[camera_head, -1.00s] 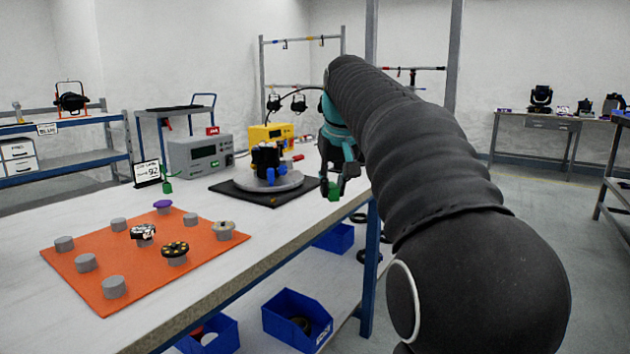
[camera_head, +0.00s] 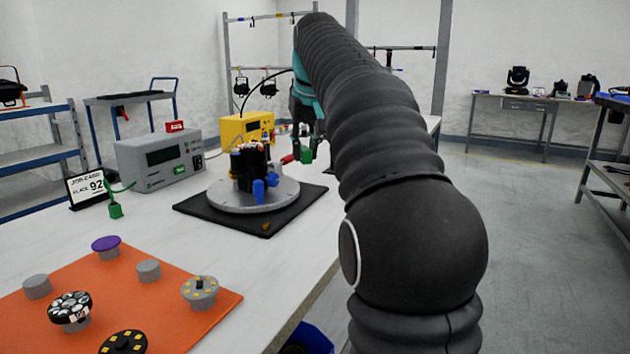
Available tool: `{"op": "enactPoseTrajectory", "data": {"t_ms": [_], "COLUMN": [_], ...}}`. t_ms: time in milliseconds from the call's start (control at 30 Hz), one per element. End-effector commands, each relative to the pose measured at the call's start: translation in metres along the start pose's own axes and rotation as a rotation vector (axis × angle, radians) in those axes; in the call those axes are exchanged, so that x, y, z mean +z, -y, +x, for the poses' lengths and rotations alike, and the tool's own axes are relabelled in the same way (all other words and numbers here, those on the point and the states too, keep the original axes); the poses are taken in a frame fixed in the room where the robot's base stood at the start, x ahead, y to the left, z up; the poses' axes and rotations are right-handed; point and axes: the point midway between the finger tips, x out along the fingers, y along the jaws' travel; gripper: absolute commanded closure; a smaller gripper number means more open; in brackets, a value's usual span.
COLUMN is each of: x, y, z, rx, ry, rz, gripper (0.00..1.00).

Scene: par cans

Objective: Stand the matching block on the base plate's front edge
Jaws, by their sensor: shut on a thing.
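My gripper (camera_head: 306,128) points down over the bench, to the right of the round grey base plate (camera_head: 222,198). It is shut on a small green block (camera_head: 307,156), held at its fingertips. The block is apart from the plate in the picture; my arm hides part of the gripper. The plate lies on a black mat (camera_head: 196,212). A black cylindrical assembly (camera_head: 249,168) stands on it, with blue blocks (camera_head: 259,190) at its front.
An orange mat (camera_head: 176,322) with grey pegs and round discs covers the front left. A grey meter (camera_head: 160,160) and a yellow box (camera_head: 247,127) stand behind the plate. A green plug (camera_head: 115,210) lies by the card. Bare bench lies between the mats.

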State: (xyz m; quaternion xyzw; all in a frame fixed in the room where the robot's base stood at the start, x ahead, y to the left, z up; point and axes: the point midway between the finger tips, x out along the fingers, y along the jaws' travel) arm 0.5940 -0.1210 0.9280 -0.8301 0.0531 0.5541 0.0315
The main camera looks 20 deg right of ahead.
Motion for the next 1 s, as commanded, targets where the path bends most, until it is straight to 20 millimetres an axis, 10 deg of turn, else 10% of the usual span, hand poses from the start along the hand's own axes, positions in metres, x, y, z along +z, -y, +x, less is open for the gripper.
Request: {"op": "enactPoseTrajectory", "data": {"t_ms": [533, 1000], "x": [-0.048, -0.035], "y": [-0.056, -0.058], "z": [0.083, 0.123], "rx": [0.000, 0.000], "ry": [0.002, 0.001], "rz": [0.002, 0.002], "gripper": [0.99, 0.99]}}
